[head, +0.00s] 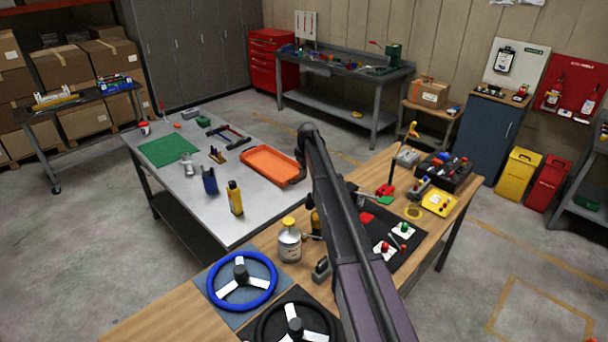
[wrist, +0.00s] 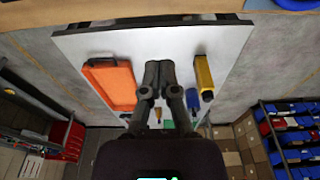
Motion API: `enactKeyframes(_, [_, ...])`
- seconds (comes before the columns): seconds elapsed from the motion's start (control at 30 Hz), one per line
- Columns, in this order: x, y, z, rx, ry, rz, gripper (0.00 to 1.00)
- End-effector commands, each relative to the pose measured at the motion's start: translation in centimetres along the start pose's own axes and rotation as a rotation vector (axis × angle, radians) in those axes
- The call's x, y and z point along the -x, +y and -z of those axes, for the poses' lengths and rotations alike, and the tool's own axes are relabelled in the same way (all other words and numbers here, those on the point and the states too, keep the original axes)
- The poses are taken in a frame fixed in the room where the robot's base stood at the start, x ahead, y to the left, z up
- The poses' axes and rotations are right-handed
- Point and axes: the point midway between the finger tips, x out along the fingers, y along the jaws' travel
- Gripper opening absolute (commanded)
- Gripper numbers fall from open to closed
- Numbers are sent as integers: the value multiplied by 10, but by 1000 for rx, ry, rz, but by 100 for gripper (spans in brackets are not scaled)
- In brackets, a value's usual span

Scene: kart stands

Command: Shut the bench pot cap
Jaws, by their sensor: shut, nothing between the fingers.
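A pale pot (head: 289,246) with a yellow cap (head: 289,222) on top stands upright on the wooden bench, behind the blue steering wheel. The picture is too small to tell whether the cap is fully seated or tilted. The pot does not show in the wrist view. My gripper (wrist: 158,75) is shut and empty. In the wrist view it hangs over the grey metal table, between the orange tray and the yellow bottle. In the head view my arm reaches up past the pot's right side and hides most of the gripper.
A dark bottle (head: 314,216) stands close right of the pot, partly behind my arm. A blue steering wheel (head: 270,292) lies in front. The metal table holds an orange tray (head: 262,178), a yellow bottle (head: 235,199) and a blue container (head: 209,182). Its near left part is bare.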

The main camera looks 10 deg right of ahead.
Motion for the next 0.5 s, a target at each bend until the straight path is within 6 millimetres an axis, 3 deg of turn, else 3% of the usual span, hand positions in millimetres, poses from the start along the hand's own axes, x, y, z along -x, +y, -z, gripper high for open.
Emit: enactKeyframes(0.5, [-44, 1, -1, -1, 0, 0, 0])
